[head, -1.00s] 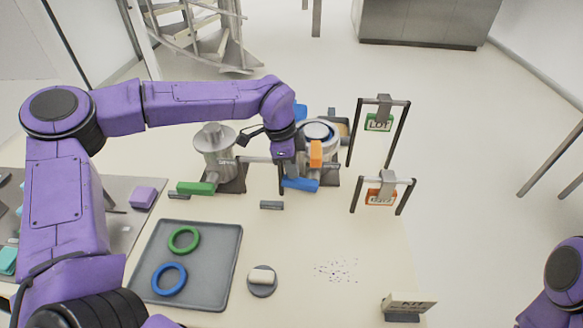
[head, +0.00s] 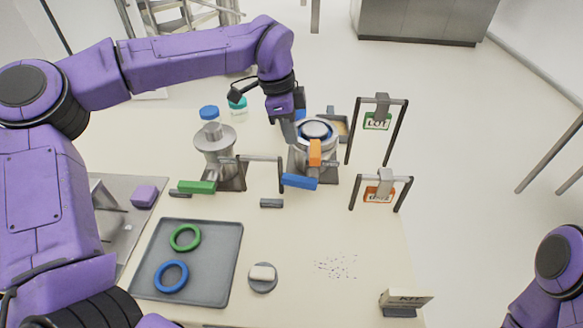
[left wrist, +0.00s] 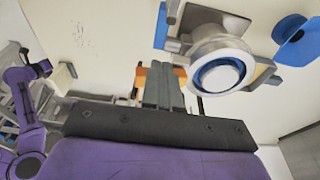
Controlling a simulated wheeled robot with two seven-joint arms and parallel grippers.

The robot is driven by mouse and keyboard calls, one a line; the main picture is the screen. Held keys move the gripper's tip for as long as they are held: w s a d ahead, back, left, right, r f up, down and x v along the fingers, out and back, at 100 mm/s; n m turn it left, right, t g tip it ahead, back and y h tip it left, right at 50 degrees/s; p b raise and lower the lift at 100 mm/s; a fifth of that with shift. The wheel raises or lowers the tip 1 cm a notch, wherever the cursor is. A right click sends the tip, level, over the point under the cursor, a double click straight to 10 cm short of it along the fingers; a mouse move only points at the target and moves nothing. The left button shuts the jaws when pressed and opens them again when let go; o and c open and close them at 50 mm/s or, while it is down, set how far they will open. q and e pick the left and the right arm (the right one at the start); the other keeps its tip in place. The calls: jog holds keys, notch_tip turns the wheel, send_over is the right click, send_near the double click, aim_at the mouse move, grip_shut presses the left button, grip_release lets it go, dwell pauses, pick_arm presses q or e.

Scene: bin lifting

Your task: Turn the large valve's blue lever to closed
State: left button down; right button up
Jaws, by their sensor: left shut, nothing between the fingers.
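The large valve (head: 299,157) is a metal body with a blue ring on top and an orange block (head: 315,152) at its front. Its blue lever (head: 299,181) points left across the front of the body, roughly level. My left gripper (head: 288,131) is shut and empty, above and just left of the valve body, clear of the lever. In the left wrist view its closed grey fingers (left wrist: 162,86) show beside the valve's round top (left wrist: 219,72). My right gripper is out of the head view; only part of that arm shows at the lower right.
A second valve (head: 214,150) with a green lever (head: 197,187) stands left, with a dark frame (head: 260,159) between the valves. Two tag stands (head: 376,122) (head: 380,190) stand right. A grey tray (head: 215,279) holds two rings. A small sign (head: 405,298) stands front right.

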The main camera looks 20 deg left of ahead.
pick_arm(q)
jog(key=p, duration=0.3)
send_over(296, 178)
jog(key=f, duration=1)
jog(key=shift+s+a, duration=0.15)
jog(key=shift+a, duration=0.15)
jog(key=shift+a+f, duration=0.25)
jog(key=shift+f, duration=0.4)
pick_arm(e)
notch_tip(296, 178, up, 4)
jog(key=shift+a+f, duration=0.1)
pick_arm(q)
jog(key=shift+d, duration=0.15)
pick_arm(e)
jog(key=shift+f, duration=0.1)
